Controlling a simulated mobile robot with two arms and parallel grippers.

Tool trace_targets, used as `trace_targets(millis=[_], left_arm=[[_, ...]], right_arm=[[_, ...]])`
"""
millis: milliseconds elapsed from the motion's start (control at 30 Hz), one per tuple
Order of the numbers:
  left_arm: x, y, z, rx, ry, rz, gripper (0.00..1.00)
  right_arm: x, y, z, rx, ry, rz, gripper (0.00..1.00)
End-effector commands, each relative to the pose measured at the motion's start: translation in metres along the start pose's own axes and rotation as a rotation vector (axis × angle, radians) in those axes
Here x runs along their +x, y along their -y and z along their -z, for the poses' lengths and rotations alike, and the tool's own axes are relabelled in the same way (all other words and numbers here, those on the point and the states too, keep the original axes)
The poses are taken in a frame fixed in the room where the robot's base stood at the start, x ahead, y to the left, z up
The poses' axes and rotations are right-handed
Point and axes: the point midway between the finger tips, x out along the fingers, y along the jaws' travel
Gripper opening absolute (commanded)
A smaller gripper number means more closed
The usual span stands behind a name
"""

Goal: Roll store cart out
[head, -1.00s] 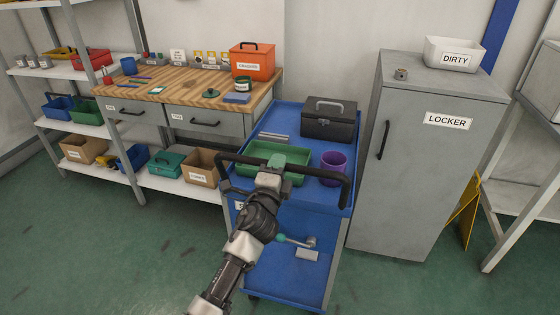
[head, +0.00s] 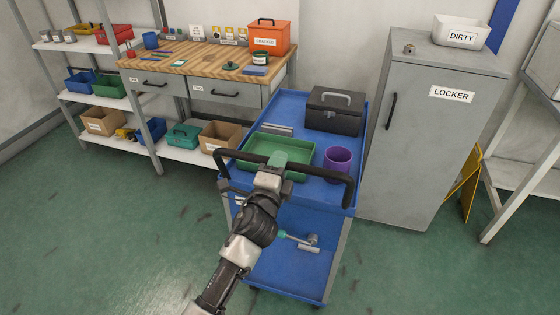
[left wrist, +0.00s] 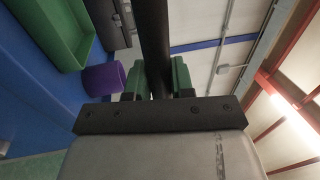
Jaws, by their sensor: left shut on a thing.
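The blue store cart (head: 300,210) stands in the middle of the head view, with a black push handle (head: 318,174) along its near edge. My left gripper (head: 272,170) is shut on this handle near its middle. The left wrist view shows the dark handle bar (left wrist: 155,40) between the green fingers (left wrist: 160,78). On the cart's top are a green tray (head: 280,151), a purple cup (head: 338,159) and a black toolbox (head: 334,109). A tool with a teal end (head: 300,239) lies on the lower shelf. My right gripper is not in view.
A grey locker (head: 425,130) stands right of the cart, with a white DIRTY bin (head: 459,32) on top. A wood-topped workbench (head: 195,62) and shelves with bins stand behind and left. The green floor (head: 110,230) at left and front is clear.

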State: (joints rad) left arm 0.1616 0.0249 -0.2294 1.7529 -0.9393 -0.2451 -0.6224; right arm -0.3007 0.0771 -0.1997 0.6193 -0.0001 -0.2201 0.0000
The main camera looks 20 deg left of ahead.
Motion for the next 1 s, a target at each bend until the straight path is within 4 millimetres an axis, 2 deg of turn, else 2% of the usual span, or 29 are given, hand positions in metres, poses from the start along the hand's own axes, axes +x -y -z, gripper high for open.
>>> trace_targets(millis=[300, 333, 500, 800, 867, 1000], left_arm=[[-0.001, -0.001, 0.000, 0.001, 0.000, -0.001, 0.00], [-0.001, -0.001, 0.000, 0.001, 0.000, -0.001, 0.25], [0.000, 0.000, 0.000, 0.000, 0.000, -0.001, 0.48], [-0.003, -0.001, 0.000, 0.000, -0.001, 0.000, 0.48], [-0.008, -0.002, 0.000, 0.000, -0.001, -0.002, 0.48], [-0.031, -0.003, 0.000, 0.001, -0.001, -0.003, 0.48]], right_arm=[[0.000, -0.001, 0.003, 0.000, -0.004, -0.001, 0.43], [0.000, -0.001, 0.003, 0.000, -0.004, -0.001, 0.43], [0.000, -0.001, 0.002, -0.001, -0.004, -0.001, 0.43], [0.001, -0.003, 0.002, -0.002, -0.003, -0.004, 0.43], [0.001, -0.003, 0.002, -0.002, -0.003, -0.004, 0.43], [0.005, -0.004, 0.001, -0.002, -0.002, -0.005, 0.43]])
